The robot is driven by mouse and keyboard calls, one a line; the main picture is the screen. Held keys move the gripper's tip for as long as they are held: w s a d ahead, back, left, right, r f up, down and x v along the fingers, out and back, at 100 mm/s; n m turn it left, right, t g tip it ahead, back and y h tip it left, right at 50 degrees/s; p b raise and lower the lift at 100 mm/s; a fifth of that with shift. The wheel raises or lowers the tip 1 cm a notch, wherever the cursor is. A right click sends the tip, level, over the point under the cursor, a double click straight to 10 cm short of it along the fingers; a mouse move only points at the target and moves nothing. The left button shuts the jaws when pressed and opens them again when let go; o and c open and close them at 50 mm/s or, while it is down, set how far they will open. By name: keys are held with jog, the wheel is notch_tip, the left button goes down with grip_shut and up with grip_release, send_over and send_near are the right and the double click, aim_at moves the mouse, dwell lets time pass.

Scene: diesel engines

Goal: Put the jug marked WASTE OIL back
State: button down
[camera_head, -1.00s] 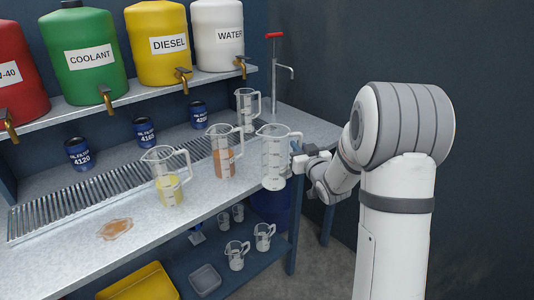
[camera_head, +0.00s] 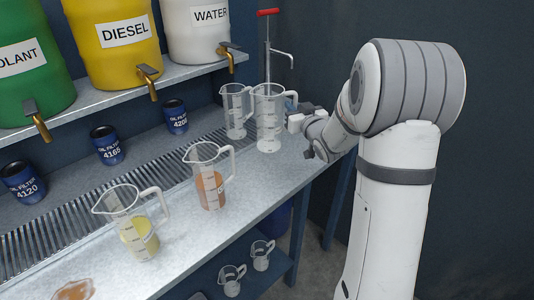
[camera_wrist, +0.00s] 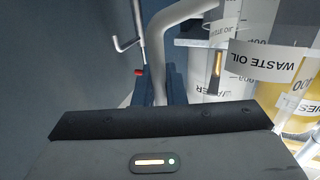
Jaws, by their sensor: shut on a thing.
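A clear, empty-looking measuring jug (camera_head: 269,118) is at the far right end of the bench in the head view. My gripper (camera_head: 298,119) is at its right side, shut on its handle. In the wrist view the held jug (camera_wrist: 262,63) shows a WASTE OIL label, upside down in the picture, and the grey handle runs into the jaws. The jug is upright. I cannot tell if its base touches the bench top.
Another clear jug (camera_head: 234,112) stands close behind and left of the held one. Jugs with amber (camera_head: 210,188) and yellow liquid (camera_head: 140,238) stand nearer. A red-handled pump (camera_head: 267,50) rises behind. Oil filter cans (camera_head: 106,146) and a drain grate (camera_head: 80,215) line the bench.

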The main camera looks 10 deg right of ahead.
notch_tip(320, 180, down, 10)
jog(key=shift+a+r, duration=0.15)
jog(key=shift+r, duration=0.1)
dwell(0.3)
jog(key=shift+f, duration=0.2)
jog(key=c, duration=1.5)
grip_release()
jog(key=shift+r, duration=0.1)
jog(key=shift+s, duration=0.1)
jog(key=shift+r, duration=0.1)
